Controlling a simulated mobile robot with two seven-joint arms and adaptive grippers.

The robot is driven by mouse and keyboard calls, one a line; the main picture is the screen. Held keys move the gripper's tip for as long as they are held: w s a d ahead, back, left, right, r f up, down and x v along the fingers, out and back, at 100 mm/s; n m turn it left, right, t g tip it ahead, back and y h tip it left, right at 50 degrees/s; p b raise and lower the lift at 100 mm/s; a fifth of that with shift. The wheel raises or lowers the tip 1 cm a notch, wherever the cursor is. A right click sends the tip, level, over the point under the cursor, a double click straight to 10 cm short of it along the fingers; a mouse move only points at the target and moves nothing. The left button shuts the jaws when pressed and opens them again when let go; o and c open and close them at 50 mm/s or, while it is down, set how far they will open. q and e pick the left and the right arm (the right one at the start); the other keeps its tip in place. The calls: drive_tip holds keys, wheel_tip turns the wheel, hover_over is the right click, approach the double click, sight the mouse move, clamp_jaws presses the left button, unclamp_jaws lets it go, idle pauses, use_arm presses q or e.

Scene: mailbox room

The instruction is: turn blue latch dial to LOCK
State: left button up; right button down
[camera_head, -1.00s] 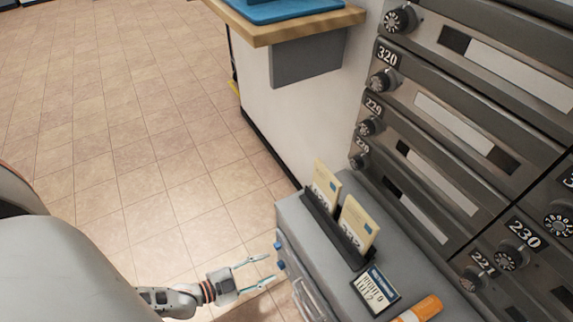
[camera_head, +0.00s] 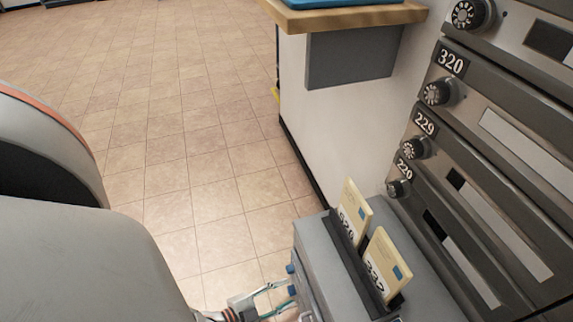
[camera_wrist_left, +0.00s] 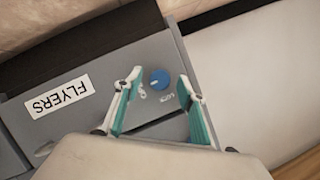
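The blue latch dial (camera_wrist_left: 160,79) is a round knob on the grey face of a box in the left wrist view. Small lettering that seems to read LOCK appears upside down beside it. My left gripper (camera_wrist_left: 157,87) is open, with one teal-lined finger on each side of the dial; I cannot tell whether either touches it. In the head view my left gripper (camera_head: 290,292) is at the box's left side, by two small blue knobs, an upper one (camera_head: 290,268) and a lower one (camera_head: 292,289). My right gripper is not in view.
A FLYERS label (camera_wrist_left: 59,97) is on the same face. The grey box (camera_head: 313,240) carries a dark holder with cards (camera_head: 384,262). Numbered mailboxes with dark dials (camera_head: 437,93) stand to the right. A wooden counter (camera_head: 345,18) is behind. Tiled floor (camera_head: 190,150) is open to the left.

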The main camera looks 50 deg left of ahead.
use_arm(q)
drive_tip(key=shift+w+f, duration=0.1)
drive_tip(key=shift+w, duration=0.25)
drive_tip(key=c, duration=1.1)
drive_tip(key=shift+c, duration=0.2)
drive_tip(key=shift+o, duration=0.2)
drive_tip(key=shift+w+a+n+g+h, duration=0.1)
drive_tip(key=shift+n+g+h, duration=0.3)
drive_tip(key=shift+n+h, duration=0.55)
drive_tip(key=shift+a+n+g+h, duration=0.1)
drive_tip(key=shift+n+g+h, duration=0.4)
drive_tip(key=shift+n, duration=0.85)
drive_tip(key=shift+d, duration=0.1)
